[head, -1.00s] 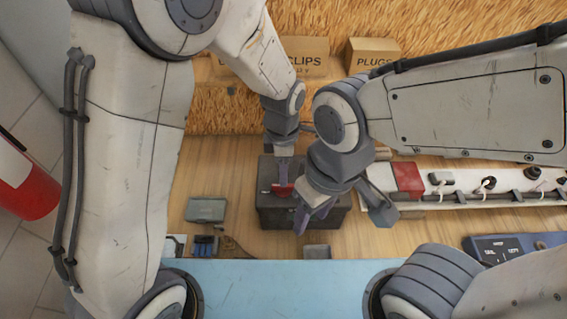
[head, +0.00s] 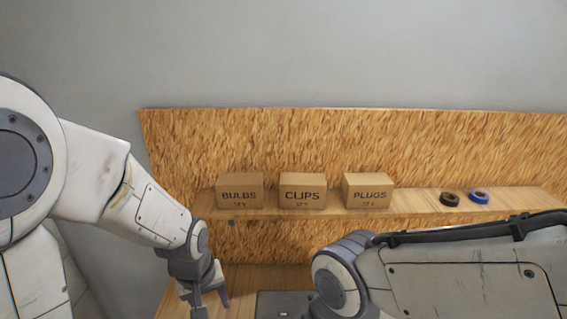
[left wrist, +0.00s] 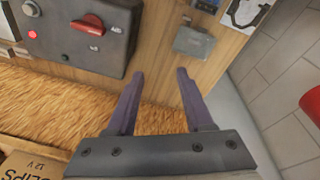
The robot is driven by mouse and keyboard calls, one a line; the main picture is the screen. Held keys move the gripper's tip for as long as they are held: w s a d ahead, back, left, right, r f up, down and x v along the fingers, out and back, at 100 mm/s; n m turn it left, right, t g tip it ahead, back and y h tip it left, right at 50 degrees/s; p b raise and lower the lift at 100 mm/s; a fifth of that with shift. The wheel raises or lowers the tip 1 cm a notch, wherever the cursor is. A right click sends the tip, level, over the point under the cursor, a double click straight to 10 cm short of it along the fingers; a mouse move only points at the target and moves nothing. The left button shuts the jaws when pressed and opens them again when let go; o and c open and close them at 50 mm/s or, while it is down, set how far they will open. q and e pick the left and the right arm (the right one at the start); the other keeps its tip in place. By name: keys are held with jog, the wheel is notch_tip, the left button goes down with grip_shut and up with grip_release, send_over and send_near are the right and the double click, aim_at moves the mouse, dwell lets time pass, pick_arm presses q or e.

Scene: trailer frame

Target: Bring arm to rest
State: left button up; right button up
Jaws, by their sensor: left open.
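My left gripper (head: 207,297) hangs at the lower left of the head view, near the left end of the bench. In the left wrist view its two fingers (left wrist: 157,75) are apart with nothing between them. A dark box with a red switch (left wrist: 82,38) and a lit red lamp lies ahead and to the left there, apart from the fingers. Part of a dark grey box top (head: 283,305) shows at the bottom of the head view. My right arm (head: 450,275) crosses the lower right of the head view. Its gripper is out of the picture.
A wooden shelf (head: 420,203) on the chipboard wall holds cartons marked BULBS (head: 240,192), CLIPS (head: 302,192) and PLUGS (head: 368,192), and two tape rolls. In the left wrist view, a small grey box (left wrist: 193,42) sits on the bench and a red object (left wrist: 311,104) is at the right edge.

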pick_arm(q)
jog(key=s+a+m, duration=0.2)
jog(key=a+m, duration=0.2)
jog(key=m, duration=0.1)
jog(key=s+d+f+m+g+b, duration=0.1)
jog(key=s+d+f+m+b, duration=0.2)
jog(key=s+d+b, duration=0.4)
jog(key=s+d+f+m+g+b, duration=0.1)
jog(key=s+d+f+m+b, duration=0.2)
jog(key=s+d+f+b, duration=0.2)
jog(key=s+d+b, duration=0.2)
jog(key=shift+m+h+b, duration=0.3)
jog(key=shift+m+h, duration=0.1)
